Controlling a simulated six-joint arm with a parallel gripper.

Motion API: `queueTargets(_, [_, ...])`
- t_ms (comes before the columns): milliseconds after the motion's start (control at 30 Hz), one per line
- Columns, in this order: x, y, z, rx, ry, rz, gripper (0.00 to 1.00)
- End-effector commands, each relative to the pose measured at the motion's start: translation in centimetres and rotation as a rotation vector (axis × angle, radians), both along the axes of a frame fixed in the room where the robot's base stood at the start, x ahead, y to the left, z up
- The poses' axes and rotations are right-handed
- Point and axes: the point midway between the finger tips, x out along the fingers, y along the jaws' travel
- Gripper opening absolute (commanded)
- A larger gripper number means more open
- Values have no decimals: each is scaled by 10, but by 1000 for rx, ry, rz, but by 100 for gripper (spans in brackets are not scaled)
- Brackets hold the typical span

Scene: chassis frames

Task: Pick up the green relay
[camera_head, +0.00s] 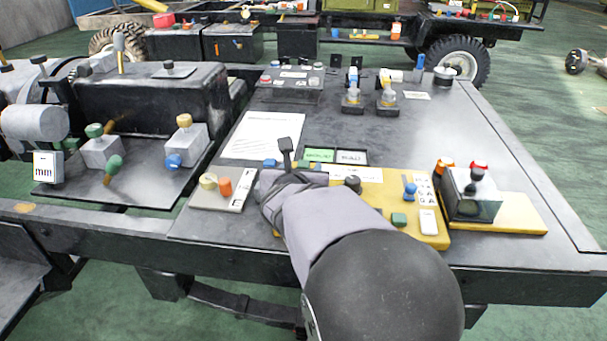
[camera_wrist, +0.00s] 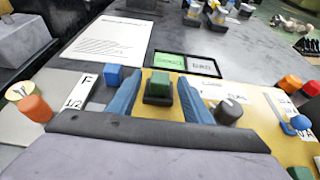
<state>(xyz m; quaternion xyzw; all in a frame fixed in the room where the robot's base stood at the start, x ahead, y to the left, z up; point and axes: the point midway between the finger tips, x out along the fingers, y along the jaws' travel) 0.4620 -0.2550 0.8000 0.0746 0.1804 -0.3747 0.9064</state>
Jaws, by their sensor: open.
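A green block, the green relay (camera_wrist: 160,84), stands upright in a dark base on the yellow board (camera_wrist: 262,128) in the wrist view. My gripper (camera_wrist: 160,82) is open, with one blue finger on each side of the relay. Gaps show between the fingers and the block, and I see no contact. In the head view my wrist covers much of this spot. A second green block (camera_head: 398,220) lies near the front edge of the yellow board; part of it shows at the bottom right of the wrist view.
A black knob (camera_wrist: 229,111) stands close to the right finger, and a blue block (camera_wrist: 113,75) stands close to the left one. A grey plate (camera_head: 218,200) with orange and cream knobs is on the left. A clear-sided box (camera_head: 470,205) stands right. Free tabletop lies behind.

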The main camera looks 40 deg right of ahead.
Motion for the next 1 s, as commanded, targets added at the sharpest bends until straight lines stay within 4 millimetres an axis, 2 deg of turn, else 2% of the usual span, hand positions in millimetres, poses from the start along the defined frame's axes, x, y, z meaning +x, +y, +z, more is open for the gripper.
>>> queueTargets(133, [7,-8,-6,1,1,0,45])
queueTargets(400, [9,-9,-5,0,0,1,45])
queueTargets(600, [9,-9,-5,0,0,1,0])
queueTargets(867, [9,-9,-4,-1,-1,0,0])
queueTargets(1000, [9,-9,4,-1,-1,0,0])
